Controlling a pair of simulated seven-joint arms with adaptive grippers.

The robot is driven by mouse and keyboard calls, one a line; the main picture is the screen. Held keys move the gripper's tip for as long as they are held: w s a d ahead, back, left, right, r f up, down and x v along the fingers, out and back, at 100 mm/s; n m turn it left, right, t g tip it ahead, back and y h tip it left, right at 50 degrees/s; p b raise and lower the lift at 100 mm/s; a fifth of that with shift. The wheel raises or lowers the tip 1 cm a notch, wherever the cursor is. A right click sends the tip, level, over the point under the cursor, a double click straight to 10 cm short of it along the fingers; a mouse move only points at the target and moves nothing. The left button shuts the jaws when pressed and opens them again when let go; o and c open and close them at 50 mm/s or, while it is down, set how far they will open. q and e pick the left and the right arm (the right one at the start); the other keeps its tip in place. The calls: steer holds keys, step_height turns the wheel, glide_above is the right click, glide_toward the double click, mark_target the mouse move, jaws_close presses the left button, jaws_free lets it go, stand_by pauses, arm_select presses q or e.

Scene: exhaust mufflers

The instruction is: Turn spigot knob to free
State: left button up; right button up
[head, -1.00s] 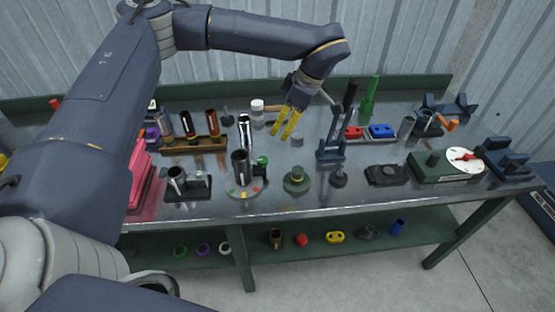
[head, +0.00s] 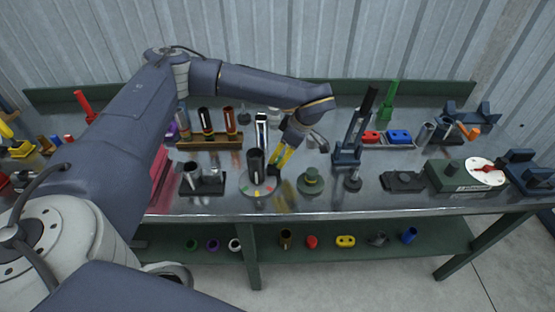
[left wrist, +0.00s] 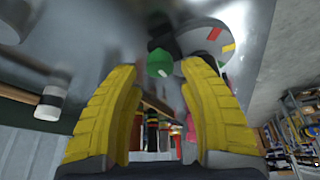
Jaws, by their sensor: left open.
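The spigot is a dark upright cylinder (head: 256,163) on a round grey base (head: 251,191) with red, yellow and green marks. In the left wrist view the green knob (left wrist: 160,63) sticks out beside the marked base (left wrist: 203,38), just beyond and between my fingertips. In the head view the knob is hidden or hard to make out behind my fingers. My left gripper (head: 281,160), with yellow fingers, is just right of the spigot, pointing down. In the left wrist view its fingers (left wrist: 158,80) are spread apart with nothing between them. My right gripper is not in view.
A green round piece with a yellow band (head: 311,180) stands close right of the spigot. A wooden rack of cylinders (head: 210,141) stands behind. A blue stand (head: 349,148) is farther right.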

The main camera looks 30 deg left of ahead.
mark_target(277, 160)
arm_select(q)
steer(key=shift+x, duration=1.55)
jaws_close()
